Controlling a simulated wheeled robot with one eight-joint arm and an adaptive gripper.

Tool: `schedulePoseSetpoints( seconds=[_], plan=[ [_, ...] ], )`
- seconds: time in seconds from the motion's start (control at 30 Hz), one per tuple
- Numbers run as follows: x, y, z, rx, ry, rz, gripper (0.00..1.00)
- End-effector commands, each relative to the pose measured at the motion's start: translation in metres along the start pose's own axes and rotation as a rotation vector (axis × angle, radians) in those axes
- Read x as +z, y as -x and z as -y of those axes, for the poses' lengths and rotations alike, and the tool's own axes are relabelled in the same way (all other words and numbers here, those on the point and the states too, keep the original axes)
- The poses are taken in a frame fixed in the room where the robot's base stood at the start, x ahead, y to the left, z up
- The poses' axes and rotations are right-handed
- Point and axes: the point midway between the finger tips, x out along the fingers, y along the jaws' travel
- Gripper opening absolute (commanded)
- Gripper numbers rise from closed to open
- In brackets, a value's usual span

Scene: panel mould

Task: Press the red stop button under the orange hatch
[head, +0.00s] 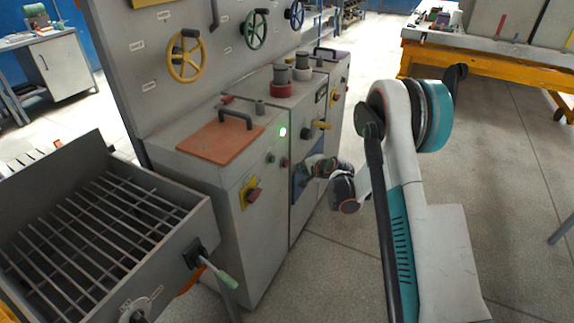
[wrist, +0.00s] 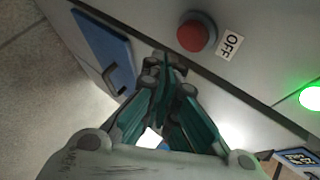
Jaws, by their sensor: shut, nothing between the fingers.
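The orange hatch (head: 220,138) lies flat and closed on top of the left cabinet, its dark handle (head: 236,118) upward. What is beneath it is hidden. On the front below it, a red button (head: 254,194) sits on a yellow plate. A smaller red button (head: 284,162) is farther right on that front. My gripper (head: 302,174) is by the cabinet fronts, right of these buttons. In the wrist view my gripper (wrist: 162,62) is shut and empty, just below and left of a red button (wrist: 192,36) beside an OFF label (wrist: 229,44). No contact is visible.
A lit green lamp (head: 283,131) is on the left cabinet front and also shows in the wrist view (wrist: 311,97). A blue panel (wrist: 103,45) with a handle is near my fingers. A grey grated tray (head: 90,225) stands at the left. Floor (head: 340,262) is clear in front.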

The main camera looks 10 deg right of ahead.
Motion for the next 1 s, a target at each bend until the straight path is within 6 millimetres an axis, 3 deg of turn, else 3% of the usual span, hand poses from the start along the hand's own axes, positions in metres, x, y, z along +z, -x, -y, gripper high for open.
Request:
schedulePoseSetpoints(
  seconds=[0.23, 1.0],
  plan=[
    [0.0075, -0.0099, 0.0076, -0.001, 0.001, 0.0, 0.0],
    [0.0078, -0.0104, 0.008, -0.001, 0.0, 0.0, 0.0]
  ],
)
